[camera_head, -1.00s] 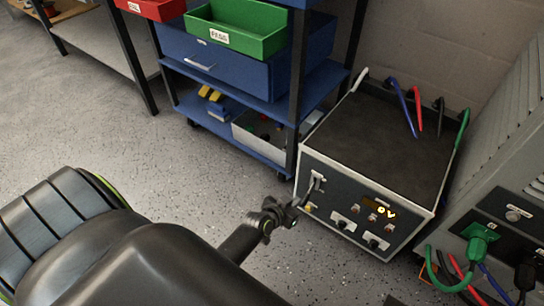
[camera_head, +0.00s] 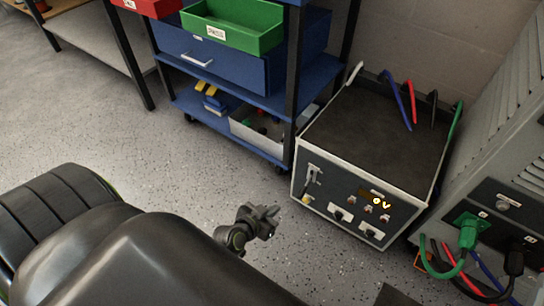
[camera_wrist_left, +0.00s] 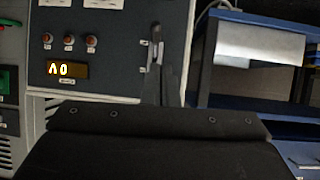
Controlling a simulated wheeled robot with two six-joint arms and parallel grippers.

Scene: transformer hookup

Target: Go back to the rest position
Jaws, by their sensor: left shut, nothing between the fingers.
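My left gripper (camera_head: 268,213) is shut and empty in the head view, over the open floor to the left of the power supply box (camera_head: 377,138). A clear gap lies between its fingertips and the box. The box has a dark front panel with a lever (camera_head: 311,180) at its left end, a display (camera_head: 376,198) reading 0 V, and several knobs. In the left wrist view the panel appears upside down, with the display (camera_wrist_left: 67,69) and the lever (camera_wrist_left: 155,50). My right gripper is in neither view.
A blue shelf cart (camera_head: 262,95) with a green bin (camera_head: 232,27) stands behind, left of the box. A grey cabinet (camera_head: 500,130) with green, red, blue and black cables stands at the right. Speckled floor (camera_head: 170,160) is free at the left and centre.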

